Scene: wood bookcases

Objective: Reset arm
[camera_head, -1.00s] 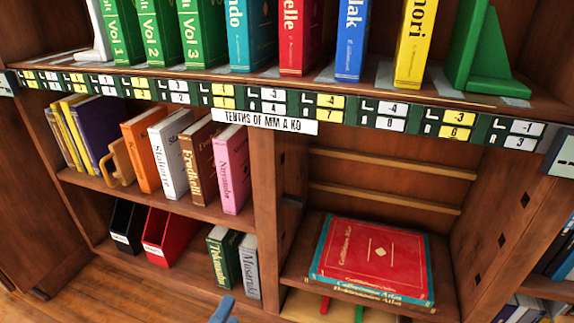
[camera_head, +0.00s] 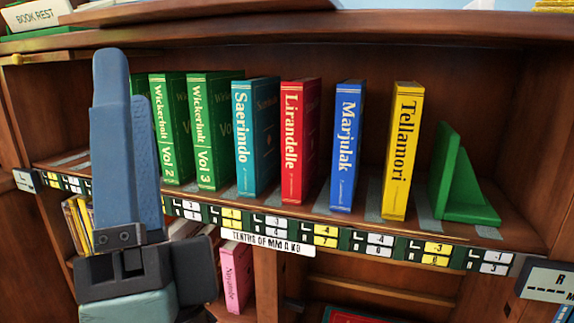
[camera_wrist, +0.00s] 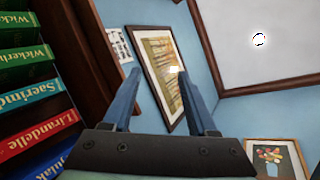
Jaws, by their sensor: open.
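My gripper (camera_head: 124,78) stands at the left of the head view, its blue fingers pointing up in front of the upper shelf. It covers the left end of the book row. In the wrist view, my gripper (camera_wrist: 158,74) shows two blue fingers spread apart with nothing between them. The fingers point toward the blue wall and a framed picture (camera_wrist: 163,75). The rest of my arm is mostly out of view.
Upright books stand on the shelf, including a teal Saerimdo (camera_head: 256,137), red Lirandelle (camera_head: 299,140), blue Marjulak (camera_head: 346,145) and yellow Tellamori (camera_head: 402,150). A green bookend (camera_head: 460,180) is at right. A labelled strip (camera_head: 325,236) runs along the shelf edge.

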